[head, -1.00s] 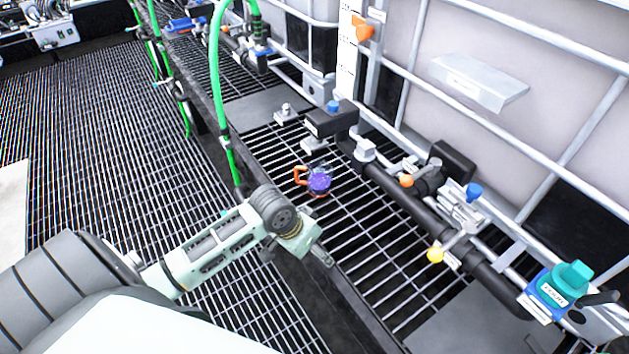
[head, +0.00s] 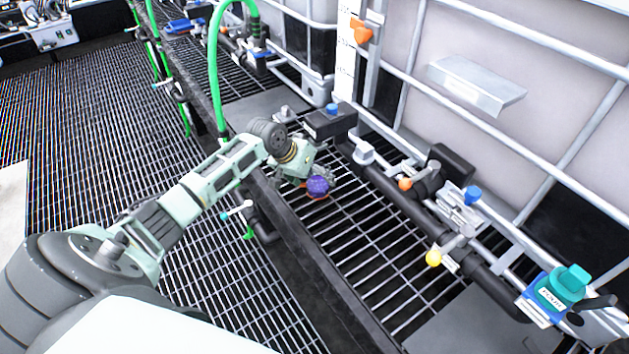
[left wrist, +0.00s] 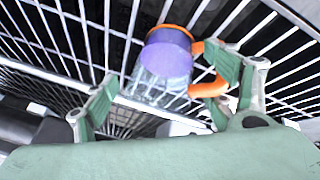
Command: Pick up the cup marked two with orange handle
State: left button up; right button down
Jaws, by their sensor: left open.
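The cup (head: 318,186) has a purple end and an orange band, and sits at the grating beside the black pipe in the head view. In the left wrist view the cup (left wrist: 168,56) has a clear body and an orange handle (left wrist: 212,78). I cannot read a number on it. My left gripper (head: 308,172) is at the cup and partly hides it. In the wrist view its open fingers (left wrist: 168,95) stand on either side of the cup, with the handle close to the right finger. I cannot tell if they touch.
A black pipe manifold (head: 405,212) with orange, blue and yellow valve knobs runs to the right. A teal-capped fitting (head: 562,288) is at lower right. A green hose (head: 214,70) loops at the left, by a dark beam (head: 300,255). Caged tanks (head: 500,130) stand behind.

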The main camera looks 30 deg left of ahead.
pick_arm(q)
jog(key=shift+w+f, duration=0.2)
jog(key=shift+f, duration=0.15)
jog(key=shift+c, duration=0.4)
jog(key=shift+d, duration=0.1)
jog(key=c, duration=1.3)
